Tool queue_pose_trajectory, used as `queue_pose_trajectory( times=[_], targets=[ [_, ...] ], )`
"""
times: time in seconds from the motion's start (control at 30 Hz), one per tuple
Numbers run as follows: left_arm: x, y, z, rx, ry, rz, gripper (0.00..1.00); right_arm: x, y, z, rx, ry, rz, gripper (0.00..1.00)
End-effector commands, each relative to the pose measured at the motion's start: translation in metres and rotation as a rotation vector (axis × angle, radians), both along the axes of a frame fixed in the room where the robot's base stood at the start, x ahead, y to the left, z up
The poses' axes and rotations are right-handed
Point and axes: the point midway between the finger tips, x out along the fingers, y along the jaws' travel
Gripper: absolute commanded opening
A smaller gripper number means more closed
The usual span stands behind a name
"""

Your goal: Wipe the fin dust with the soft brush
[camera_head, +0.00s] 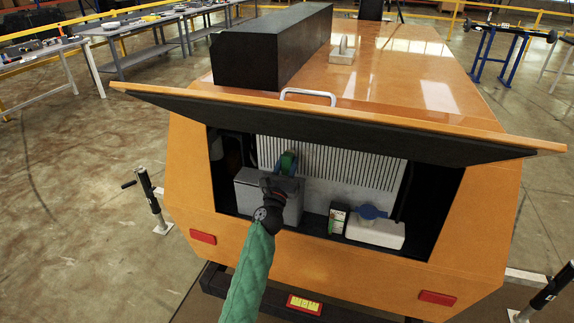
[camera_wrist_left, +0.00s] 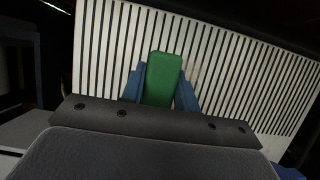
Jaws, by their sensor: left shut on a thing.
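The pale finned panel (camera_head: 345,168) stands upright in the open bay of the orange cabinet, with dark vertical slots. It fills the wrist view behind the gripper (camera_wrist_left: 235,75). My left gripper (camera_head: 286,166) is in front of the panel's left part, its blue fingers shut on a green block, which I take as the soft brush (camera_wrist_left: 163,80). The brush lies in front of the fins; I cannot tell whether it touches them. A faint tan patch, perhaps fin dust (camera_wrist_left: 191,72), shows just right of the brush. The brush's bristles are hidden. My right gripper is not in view.
The raised orange hatch (camera_head: 420,127) overhangs the bay. A grey box (camera_head: 250,198) stands below my left gripper. A small dark-and-green box (camera_head: 338,219) and a white box (camera_head: 374,234) with a blue part stand right on the bay floor.

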Motion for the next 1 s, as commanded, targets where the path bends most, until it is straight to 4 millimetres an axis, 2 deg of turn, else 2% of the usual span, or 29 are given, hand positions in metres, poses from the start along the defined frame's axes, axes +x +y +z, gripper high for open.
queue_pose_trajectory(
  times=[1.0],
  targets=[
    [0.014,-0.005,0.000,0.000,-0.001,0.000,0.00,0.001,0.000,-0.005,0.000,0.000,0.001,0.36]
  ],
)
